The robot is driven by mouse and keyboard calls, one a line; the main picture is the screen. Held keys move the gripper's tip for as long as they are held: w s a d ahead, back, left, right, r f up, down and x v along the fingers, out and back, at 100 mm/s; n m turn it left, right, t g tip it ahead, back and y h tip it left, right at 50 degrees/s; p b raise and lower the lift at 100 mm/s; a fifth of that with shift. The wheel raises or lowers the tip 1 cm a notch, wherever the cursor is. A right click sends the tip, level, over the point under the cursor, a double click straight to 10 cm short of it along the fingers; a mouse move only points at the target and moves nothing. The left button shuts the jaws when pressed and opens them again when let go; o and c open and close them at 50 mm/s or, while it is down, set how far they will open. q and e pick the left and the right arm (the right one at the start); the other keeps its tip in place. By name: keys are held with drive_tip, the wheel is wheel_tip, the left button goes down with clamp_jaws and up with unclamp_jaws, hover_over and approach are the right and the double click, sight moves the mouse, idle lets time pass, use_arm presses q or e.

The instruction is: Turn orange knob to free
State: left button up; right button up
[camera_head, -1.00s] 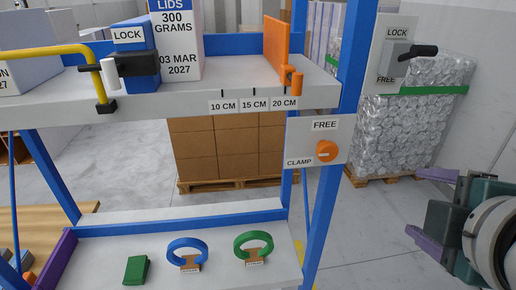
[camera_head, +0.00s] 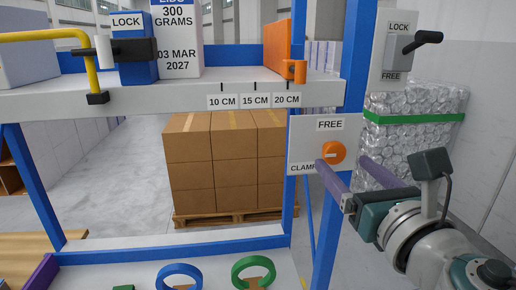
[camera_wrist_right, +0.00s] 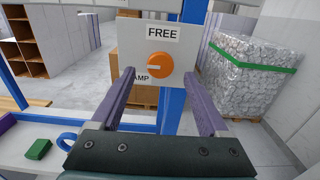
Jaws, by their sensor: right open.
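The orange knob (camera_head: 333,152) sits on a white plate (camera_head: 305,136) fixed to the blue post. FREE is printed above the knob and CLAMP at its lower left, partly covered by a finger. The knob's white mark points left, about level. It also shows in the right wrist view (camera_wrist_right: 161,68). My right gripper (camera_head: 344,162) is open and empty, with its purple fingers pointing at the plate. In the wrist view the knob appears between the fingers (camera_wrist_right: 160,74); I cannot tell whether they touch it. My left gripper is out of view.
Above right is a LOCK/FREE plate (camera_head: 395,60) with a black handle (camera_head: 425,40). The shelf (camera_head: 150,98) holds an orange plate (camera_head: 278,45) and a blue clamp block (camera_head: 133,70). Green (camera_head: 254,268) and blue rings (camera_head: 180,272) lie on the lower shelf. Wrapped goods (camera_head: 425,135) stand behind.

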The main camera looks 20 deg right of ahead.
sight(336, 156)
drive_tip(key=shift+x, duration=1.9)
clamp_jaws()
